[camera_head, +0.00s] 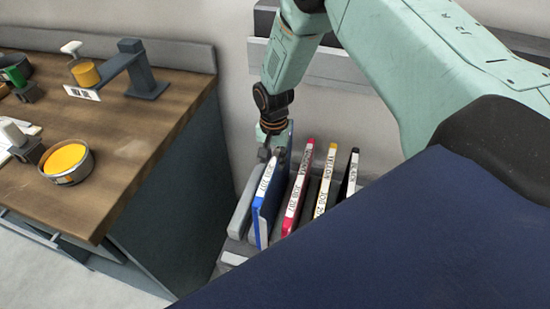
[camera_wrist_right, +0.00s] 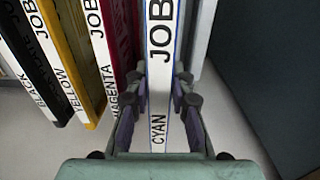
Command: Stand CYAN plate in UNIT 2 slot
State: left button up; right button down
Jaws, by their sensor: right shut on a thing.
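The CYAN plate (camera_head: 263,201), blue with a white label strip, stands on edge in a grey rack (camera_head: 241,215) below my right arm. My right gripper (camera_head: 272,152) is shut on its upper end. In the right wrist view the label on the CYAN plate (camera_wrist_right: 158,110) reads "CYAN" and "JOB", and my right gripper (camera_wrist_right: 160,90) has one finger on each side of it. I cannot make out a slot marked UNIT 2. My left gripper is not in view.
The magenta (camera_head: 298,188), yellow (camera_head: 325,182) and black plates (camera_head: 349,175) stand beside it in the rack. A wooden-topped bench (camera_head: 130,160) at left carries a yellow ink cup (camera_head: 66,162), a grey post stand (camera_head: 146,78) and a label card (camera_head: 82,93). Dark blue surface fills the lower right.

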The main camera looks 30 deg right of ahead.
jog(key=shift+s+d+f+b, duration=0.1)
jog(key=shift+f+b, duration=0.15)
jog(key=shift+f, duration=0.2)
jog(key=shift+s+d+f+b, duration=0.1)
jog(key=shift+f+b, duration=0.1)
jog(key=shift+f, duration=0.25)
jog(key=shift+w+f+b, duration=0.2)
jog(key=shift+f+b, duration=0.25)
jog(key=shift+f, duration=0.4)
notch_tip(320, 180, down, 2)
jog(key=shift+f+b, duration=0.2)
jog(key=shift+b, duration=0.65)
jog(key=shift+a, duration=0.1)
jog(key=shift+s+f, duration=0.1)
jog(key=shift+f, duration=0.25)
